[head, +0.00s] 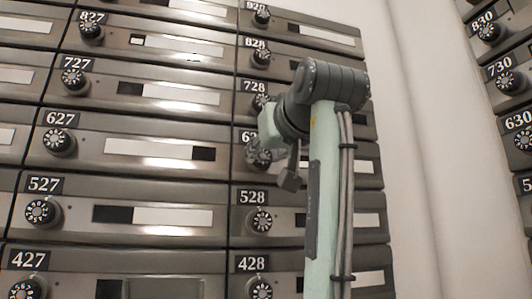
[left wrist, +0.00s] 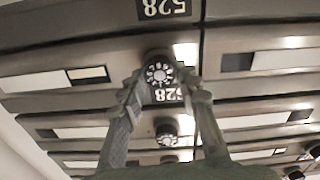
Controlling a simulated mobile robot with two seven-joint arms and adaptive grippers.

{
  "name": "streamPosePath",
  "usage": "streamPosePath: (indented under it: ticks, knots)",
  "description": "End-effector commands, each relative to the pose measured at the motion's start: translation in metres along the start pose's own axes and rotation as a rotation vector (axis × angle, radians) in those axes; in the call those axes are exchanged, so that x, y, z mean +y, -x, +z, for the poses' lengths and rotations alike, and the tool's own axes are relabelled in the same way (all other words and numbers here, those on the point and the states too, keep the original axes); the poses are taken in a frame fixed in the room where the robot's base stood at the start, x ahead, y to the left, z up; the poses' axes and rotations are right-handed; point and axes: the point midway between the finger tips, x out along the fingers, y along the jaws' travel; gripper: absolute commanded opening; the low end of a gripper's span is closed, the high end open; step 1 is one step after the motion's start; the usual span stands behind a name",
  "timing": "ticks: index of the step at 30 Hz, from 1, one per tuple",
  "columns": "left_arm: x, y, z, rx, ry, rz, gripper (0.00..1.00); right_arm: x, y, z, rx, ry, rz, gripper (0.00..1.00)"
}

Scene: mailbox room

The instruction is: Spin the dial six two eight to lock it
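The 628 dial (head: 258,153) is a round black knob with pale markings on a grey mailbox door. In the head view it is partly hidden by my left gripper (head: 272,150), and its number plate is mostly covered. In the left wrist view, which is upside down, the dial (left wrist: 158,71) sits between the two fingertips of my left gripper (left wrist: 160,85). The fingertips are drawn in close on both sides of it and appear to touch it. The part-covered number plate (left wrist: 168,95) shows below the dial there. The dial's exact setting is too small to read. My right gripper is not in view.
Other mailbox doors with similar dials surround it: the 528 dial (head: 258,219) below, the 728 dial (head: 261,104) above and the 627 dial (head: 59,140) to the left. A bare pale wall (head: 420,180) lies to the right, with another bank of boxes beyond.

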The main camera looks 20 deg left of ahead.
Motion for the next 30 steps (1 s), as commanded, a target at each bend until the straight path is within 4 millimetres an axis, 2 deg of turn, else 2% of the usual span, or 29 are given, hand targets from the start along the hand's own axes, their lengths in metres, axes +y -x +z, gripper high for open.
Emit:
streamPosePath:
  ticks: [1, 6, 17, 30]
  knots:
    - [0.000, 0.000, 0.000, 0.000, 0.000, 0.000, 0.22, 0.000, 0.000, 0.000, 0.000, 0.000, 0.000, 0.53]
    - [0.000, 0.000, 0.000, 0.000, 0.000, 0.000, 0.03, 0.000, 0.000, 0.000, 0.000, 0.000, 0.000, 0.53]
    - [0.000, 0.000, -0.001, 0.000, -0.068, 0.000, 0.03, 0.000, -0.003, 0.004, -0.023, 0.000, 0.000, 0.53]
    - [0.001, 0.000, -0.001, -0.001, -0.423, 0.000, 0.03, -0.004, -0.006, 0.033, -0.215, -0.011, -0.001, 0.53]
